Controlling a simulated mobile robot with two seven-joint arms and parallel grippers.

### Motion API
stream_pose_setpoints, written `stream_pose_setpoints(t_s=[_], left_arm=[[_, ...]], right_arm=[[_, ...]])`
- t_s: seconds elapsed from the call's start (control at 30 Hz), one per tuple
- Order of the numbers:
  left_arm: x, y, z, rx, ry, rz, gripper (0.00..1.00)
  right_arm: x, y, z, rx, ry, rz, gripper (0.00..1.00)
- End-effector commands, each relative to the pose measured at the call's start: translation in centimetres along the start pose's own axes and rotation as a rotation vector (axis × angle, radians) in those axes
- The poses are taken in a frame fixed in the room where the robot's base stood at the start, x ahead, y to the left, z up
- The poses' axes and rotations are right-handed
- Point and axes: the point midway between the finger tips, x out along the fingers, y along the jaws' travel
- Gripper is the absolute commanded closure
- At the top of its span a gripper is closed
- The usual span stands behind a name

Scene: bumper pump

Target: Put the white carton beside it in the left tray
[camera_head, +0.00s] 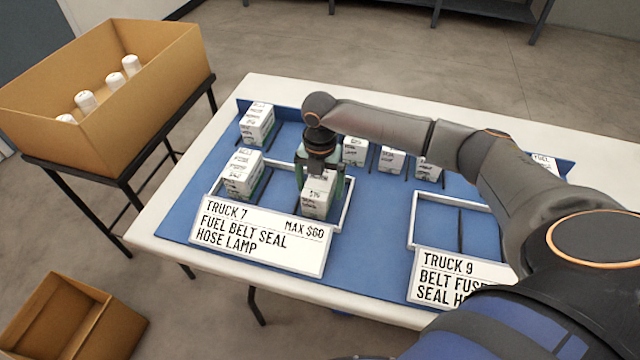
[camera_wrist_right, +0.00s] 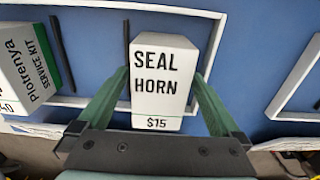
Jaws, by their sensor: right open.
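A white carton (camera_head: 316,200) stands in the right part of the left tray (camera_head: 347,205), behind the TRUCK 7 sign (camera_head: 262,237). In the right wrist view the carton (camera_wrist_right: 162,85) reads SEAL HORN, $15. My right gripper (camera_head: 319,184) is over it, with its green fingers open on either side of it. In the right wrist view the fingers look spread around the carton's near end; contact is hard to tell. Another white carton with a green band (camera_head: 243,173) stands in the left part of the same tray. It also shows in the right wrist view (camera_wrist_right: 30,68). My left gripper is out of view.
More white cartons stand along the back of the blue mat, one at the back left (camera_head: 257,123) and several in a row (camera_head: 391,159). The right tray (camera_head: 413,222) behind the TRUCK 9 sign (camera_head: 455,277) looks empty where visible. A cardboard box (camera_head: 165,75) holds white cylinders.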

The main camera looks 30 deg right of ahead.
Motion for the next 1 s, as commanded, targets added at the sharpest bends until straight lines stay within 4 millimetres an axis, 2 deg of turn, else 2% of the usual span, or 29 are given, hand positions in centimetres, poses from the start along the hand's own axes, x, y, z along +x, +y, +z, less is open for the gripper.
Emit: stream_pose_setpoints(t_s=[0.17,0.27,0.7,0.83,1.0], left_arm=[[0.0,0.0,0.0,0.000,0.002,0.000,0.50],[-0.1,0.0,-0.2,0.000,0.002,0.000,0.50],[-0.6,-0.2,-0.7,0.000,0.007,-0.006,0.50],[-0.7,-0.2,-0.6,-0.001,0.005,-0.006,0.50],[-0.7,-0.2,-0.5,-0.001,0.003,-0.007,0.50]], right_arm=[[-0.3,0.0,0.1,0.000,-0.001,0.001,0.00],[-1.3,0.0,0.1,0.001,-0.001,0.001,0.00],[-10.1,0.0,0.1,0.000,-0.001,0.002,0.00],[-11.6,0.1,0.1,0.001,-0.001,0.003,0.00],[-12.2,0.0,0.0,0.001,0.000,0.000,0.00]])
